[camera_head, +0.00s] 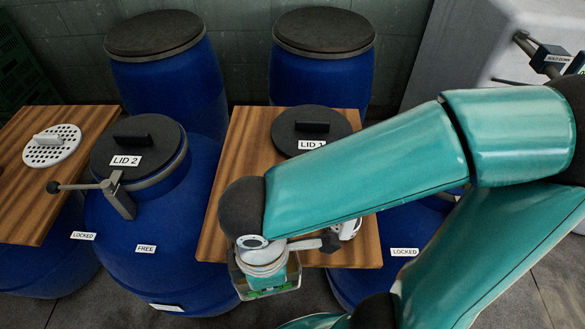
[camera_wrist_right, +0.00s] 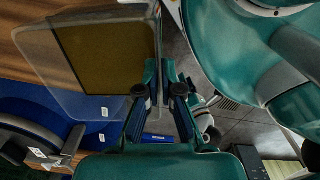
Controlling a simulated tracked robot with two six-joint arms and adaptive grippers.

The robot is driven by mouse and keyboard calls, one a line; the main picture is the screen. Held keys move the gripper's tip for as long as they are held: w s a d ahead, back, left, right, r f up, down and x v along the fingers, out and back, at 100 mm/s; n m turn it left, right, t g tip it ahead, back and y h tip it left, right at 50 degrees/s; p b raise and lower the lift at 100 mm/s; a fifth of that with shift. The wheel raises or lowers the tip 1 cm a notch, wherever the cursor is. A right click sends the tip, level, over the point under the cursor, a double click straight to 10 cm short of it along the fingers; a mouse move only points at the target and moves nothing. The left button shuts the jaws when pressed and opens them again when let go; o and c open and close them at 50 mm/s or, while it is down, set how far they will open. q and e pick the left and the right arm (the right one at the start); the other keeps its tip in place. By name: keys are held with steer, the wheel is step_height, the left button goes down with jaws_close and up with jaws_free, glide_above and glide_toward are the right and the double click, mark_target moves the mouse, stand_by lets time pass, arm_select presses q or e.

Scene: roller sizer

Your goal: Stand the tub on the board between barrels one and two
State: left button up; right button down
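The tub (camera_wrist_right: 85,20) is a clear, straight-walled box with a brownish-yellow area seen through it. In the head view, part of the tub (camera_head: 277,291) shows below my right wrist, at the front edge of the wooden board (camera_head: 222,236). My right gripper (camera_wrist_right: 160,72) appears shut on the tub's wall, one finger on each side. Whether the tub touches the board is hidden. Barrel two (camera_head: 150,215), blue and tagged FREE, stands left of the board under lid 2 (camera_head: 140,148). Barrel one (camera_head: 392,238), tagged LOCKED, is mostly behind my right arm. My left gripper is out of view.
Lid 1 (camera_head: 312,128) lies at the back of the board. A lever (camera_head: 115,190) projects from barrel two. A second board (camera_head: 25,195) at left bears a white perforated disc (camera_head: 52,145). Two lidded barrels (camera_head: 172,85) stand behind. The board's left front is bare.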

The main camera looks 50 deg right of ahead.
steer(key=w+d+r+m, duration=0.2)
steer(key=w+d+r, duration=0.1)
steer(key=w+r, duration=0.4)
steer(key=w+d+r+m, duration=0.1)
steer(key=w+d+r, duration=0.2)
steer(key=w+r, duration=0.35)
steer(key=f, duration=0.5)
steer(key=s+f+b, duration=0.1)
steer(key=f, duration=0.5)
steer(key=f+b, duration=0.1)
steer(key=f, duration=0.5)
steer(key=shift+s+f, duration=0.15)
steer(key=shift+s, duration=0.1)
steer(key=shift+f+b, duration=0.15)
steer(key=shift+b, duration=0.2)
steer(key=c, duration=1.3)
jaws_free()
steer(key=shift+a, duration=0.1)
step_height(320, 180, up, 12)
steer(key=shift+s+a+r+p, duration=0.1)
steer(key=shift+r+p, duration=0.05)
steer(key=shift+p, duration=0.7)
